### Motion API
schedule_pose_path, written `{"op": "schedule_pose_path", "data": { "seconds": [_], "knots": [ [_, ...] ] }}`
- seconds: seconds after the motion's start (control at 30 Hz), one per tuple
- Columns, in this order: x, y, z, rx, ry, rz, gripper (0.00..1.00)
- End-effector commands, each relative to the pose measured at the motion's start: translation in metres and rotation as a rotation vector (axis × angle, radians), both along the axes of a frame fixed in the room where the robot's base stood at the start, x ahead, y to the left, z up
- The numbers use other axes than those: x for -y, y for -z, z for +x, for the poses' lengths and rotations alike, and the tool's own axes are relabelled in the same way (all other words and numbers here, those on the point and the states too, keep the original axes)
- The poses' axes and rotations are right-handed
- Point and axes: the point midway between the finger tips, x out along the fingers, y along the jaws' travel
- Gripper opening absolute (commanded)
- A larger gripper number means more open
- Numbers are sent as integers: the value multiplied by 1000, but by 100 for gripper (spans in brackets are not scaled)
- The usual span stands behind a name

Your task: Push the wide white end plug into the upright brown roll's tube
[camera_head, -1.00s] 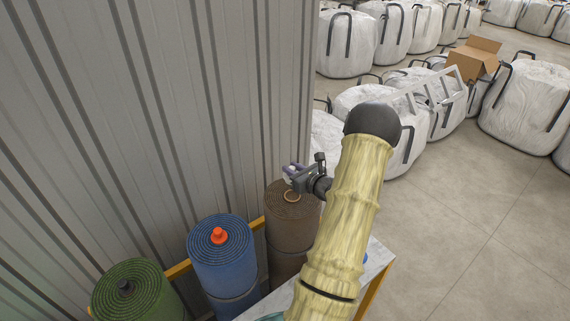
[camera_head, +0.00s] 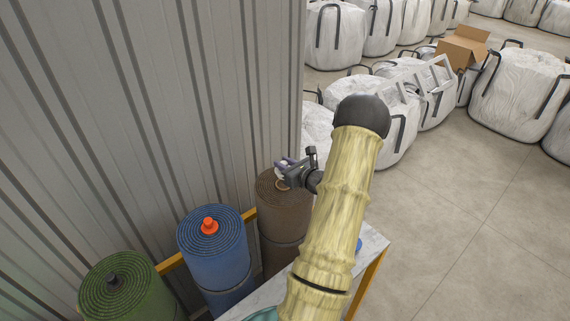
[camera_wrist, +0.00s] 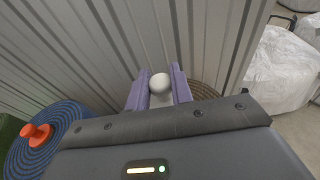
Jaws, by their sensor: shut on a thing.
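The upright brown roll (camera_head: 290,222) stands at the right end of the row of rolls, by the corrugated wall. The pale rim of its tube (camera_head: 283,185) shows partly in the head view. My gripper (camera_head: 283,173) is over the roll's top, with its purple fingers near the tube opening. In the wrist view the fingers (camera_wrist: 160,90) are shut on the white end plug (camera_wrist: 160,84), whose rounded top shows between them. The brown roll's top (camera_wrist: 204,91) shows behind the fingers there. I cannot tell whether the plug touches the tube; its lower part is hidden.
A blue roll (camera_head: 215,255) with an orange plug (camera_head: 209,226) stands left of the brown one, and a green roll (camera_head: 125,290) further left. A yellow rail (camera_head: 172,263) runs behind them. A pale table (camera_head: 372,246) is to the right. White bulk bags (camera_head: 515,95) stand farther off.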

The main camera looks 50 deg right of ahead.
Motion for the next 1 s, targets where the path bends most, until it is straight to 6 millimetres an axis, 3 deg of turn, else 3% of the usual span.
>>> {"op": "schedule_pose_path", "data": {
  "seconds": [0.3, 1.0],
  "knots": [
    [0, 25, 0, 1, 1, 0, 0],
    [0, 26, 0, 1, 1, 0, 0]
  ]
}}
